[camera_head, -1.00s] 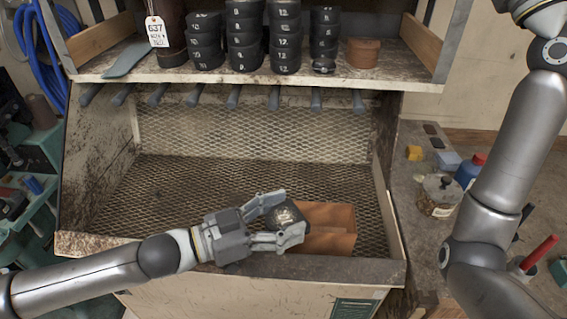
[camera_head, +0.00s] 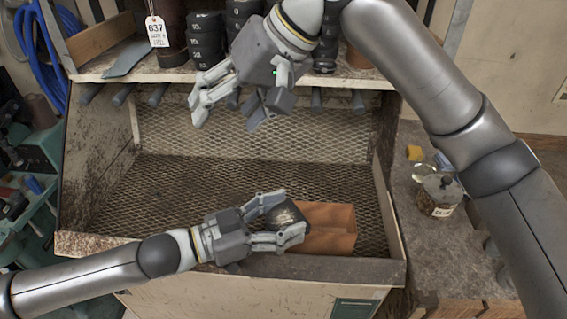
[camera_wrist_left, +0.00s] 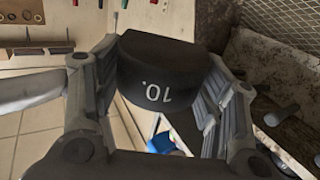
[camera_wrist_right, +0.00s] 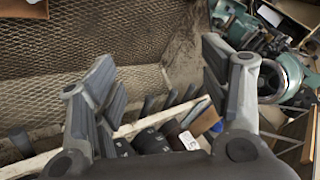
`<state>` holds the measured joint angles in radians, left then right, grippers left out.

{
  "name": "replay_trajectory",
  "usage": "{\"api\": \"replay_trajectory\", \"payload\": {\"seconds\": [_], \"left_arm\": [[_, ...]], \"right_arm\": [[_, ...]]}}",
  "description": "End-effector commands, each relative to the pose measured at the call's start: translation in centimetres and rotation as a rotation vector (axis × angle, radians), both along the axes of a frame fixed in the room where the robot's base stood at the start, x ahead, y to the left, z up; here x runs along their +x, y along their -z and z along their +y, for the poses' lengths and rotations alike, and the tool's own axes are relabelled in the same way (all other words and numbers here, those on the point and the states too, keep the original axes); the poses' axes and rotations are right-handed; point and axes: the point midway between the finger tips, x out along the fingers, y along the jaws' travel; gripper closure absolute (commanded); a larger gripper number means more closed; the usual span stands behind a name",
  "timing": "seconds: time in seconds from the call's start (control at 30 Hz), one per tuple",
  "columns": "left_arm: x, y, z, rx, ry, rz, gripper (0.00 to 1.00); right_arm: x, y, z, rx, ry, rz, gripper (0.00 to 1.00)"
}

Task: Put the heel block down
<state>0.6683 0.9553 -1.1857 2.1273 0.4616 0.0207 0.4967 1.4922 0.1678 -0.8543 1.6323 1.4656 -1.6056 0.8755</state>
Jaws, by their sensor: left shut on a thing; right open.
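The heel block (camera_head: 286,214) is a dark, rounded block held low over the front of the mesh-floored bay. In the left wrist view the block (camera_wrist_left: 165,70) is black with a white "10." on its face. My left gripper (camera_head: 291,219) is shut on it, with a finger on either side. My right gripper (camera_head: 226,116) is open and empty, raised over the back of the bay in front of the shelf.
The shelf (camera_head: 120,73) above holds stacks of numbered black blocks (camera_head: 204,40) and a tagged dark cylinder. Tool handles (camera_head: 159,94) hang below it. The mesh floor (camera_head: 180,190) left of the box is clear. A jar (camera_head: 439,196) stands on the right counter.

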Motion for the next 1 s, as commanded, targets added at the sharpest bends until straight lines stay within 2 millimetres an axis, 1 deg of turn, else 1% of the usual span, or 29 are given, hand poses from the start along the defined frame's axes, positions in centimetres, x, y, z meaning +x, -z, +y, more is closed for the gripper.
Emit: {"api": "replay_trajectory", "payload": {"seconds": [0.03,0.1,0.2,0.3,0.43,0.57,0.67,0.77,1.0], "left_arm": [[0.0,-0.1,0.0,0.000,0.000,-0.001,0.63],[0.0,-0.1,0.0,-0.001,0.000,0.000,0.63],[0.0,-0.1,0.0,-0.001,0.000,0.000,0.63],[0.0,-0.1,0.0,0.000,0.000,-0.001,0.63],[0.0,-0.1,0.0,-0.001,0.000,0.000,0.63],[0.0,-0.1,0.0,-0.001,0.000,0.000,0.63],[0.0,-0.1,0.0,0.000,0.000,-0.001,0.63],[0.0,-0.1,0.0,-0.001,0.000,0.000,0.63],[0.0,-0.1,0.0,-0.001,0.000,0.000,0.63]], "right_arm": [[-0.5,1.6,-0.7,-0.099,-0.011,0.016,0.30],[-1.2,3.6,-1.9,-0.228,-0.024,0.044,0.30],[-1.9,5.8,-3.9,-0.390,-0.035,0.081,0.30],[-2.4,7.1,-5.8,-0.515,-0.037,0.111,0.30],[-2.7,8.0,-7.4,-0.616,-0.038,0.137,0.30],[-2.8,8.6,-8.1,-0.656,-0.037,0.149,0.30],[-2.8,9.5,-8.2,-0.662,-0.037,0.153,0.30],[-2.9,11.1,-8.2,-0.661,-0.039,0.153,0.30],[-2.9,15.8,-8.2,-0.659,-0.038,0.152,0.30]]}}
